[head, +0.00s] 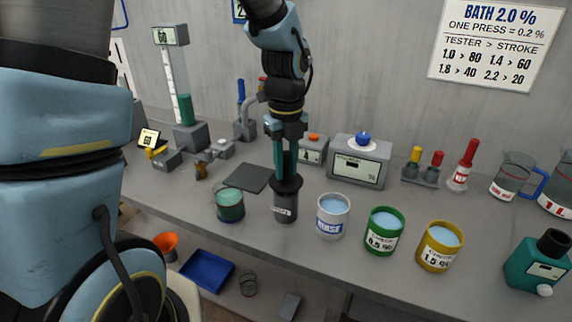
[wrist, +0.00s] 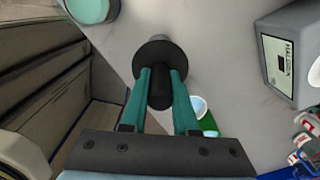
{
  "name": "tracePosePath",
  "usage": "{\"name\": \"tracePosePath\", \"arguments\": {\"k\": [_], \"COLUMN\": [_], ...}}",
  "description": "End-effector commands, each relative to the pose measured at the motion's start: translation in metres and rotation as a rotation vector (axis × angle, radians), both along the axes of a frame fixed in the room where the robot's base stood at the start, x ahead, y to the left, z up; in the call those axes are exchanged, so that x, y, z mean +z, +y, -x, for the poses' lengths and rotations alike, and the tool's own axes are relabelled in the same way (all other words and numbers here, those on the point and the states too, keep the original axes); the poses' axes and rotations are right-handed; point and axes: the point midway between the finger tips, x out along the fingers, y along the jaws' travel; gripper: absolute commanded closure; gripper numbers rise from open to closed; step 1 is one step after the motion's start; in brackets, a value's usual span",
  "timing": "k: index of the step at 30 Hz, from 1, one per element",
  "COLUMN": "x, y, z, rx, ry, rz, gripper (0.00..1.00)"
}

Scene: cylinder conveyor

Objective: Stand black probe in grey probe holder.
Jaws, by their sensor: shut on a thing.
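My gripper (head: 286,160) has teal fingers, shut on the upper shaft of the black probe (head: 287,184). The probe is upright, and its wide round collar shows below the fingers. In the wrist view my gripper (wrist: 159,88) pinches the black probe (wrist: 159,55) from both sides, with the collar beyond the fingertips. The grey probe holder (head: 285,207), a labelled cylinder, stands directly under the collar in the head view. The collar covers its mouth and the probe's lower end is hidden. I cannot tell whether the collar touches the rim.
A cup with green liquid (head: 230,206) stands left of the holder. The white RINSE cup (head: 333,216) is close on the right, then a green cup (head: 383,231) and a yellow cup (head: 439,246). A dark flat pad (head: 247,177) and a grey box (head: 359,161) lie behind.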

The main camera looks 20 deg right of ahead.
Motion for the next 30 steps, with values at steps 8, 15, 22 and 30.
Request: {"name": "tracePosePath", "arguments": {"k": [8, 15, 22, 30], "x": [-0.01, -0.018, -0.018, -0.017], "y": [0.0, 0.0, 0.0, 0.0], "z": [0.0, 0.0, 0.0, 0.0], "rx": [0.0, 0.0, 0.0, 0.0], "ry": [0.001, 0.001, 0.0, 0.0], "rz": [-0.001, -0.001, 0.0, 0.0], "gripper": [1.0, 1.0, 1.0, 1.0]}}
